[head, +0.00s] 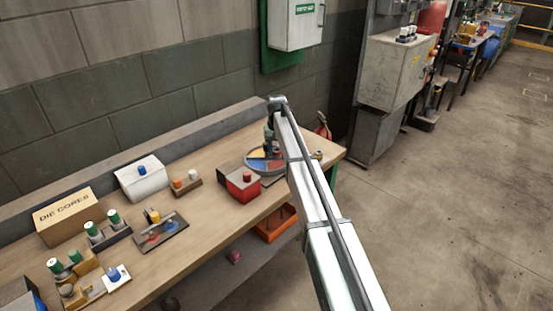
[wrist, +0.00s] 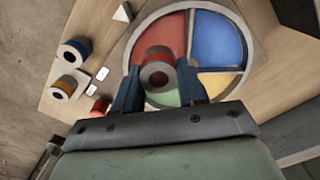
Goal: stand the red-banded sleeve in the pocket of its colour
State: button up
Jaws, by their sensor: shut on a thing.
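The red-banded sleeve (wrist: 156,70), grey with a round hole in its end, is between the two dark blue fingers of my gripper (wrist: 158,76) in the wrist view. My gripper is shut on it. Behind it is a round tray (head: 249,168) with coloured pockets: a red pocket (wrist: 161,32), a blue pocket (wrist: 219,38), a yellow pocket (wrist: 218,83) and a green pocket, partly hidden. The sleeve overlaps the red pocket's lower part in the picture. I cannot tell whether it touches the floor. In the head view my arm partly covers the tray.
Two other sleeves, blue-banded (wrist: 74,52) and orange-banded (wrist: 64,88), stand off to the left in the wrist view. A white box (head: 142,180), a DIE CORES box (head: 66,216) and several green-topped pieces stand further left on the bench.

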aim_at(277, 165)
jog(key=shift+f, duration=2.05)
jog(key=o, duration=0.8)
jog(key=shift+f, duration=0.1)
jog(key=shift+o, duration=0.2)
notch_tip(277, 165, up, 12)
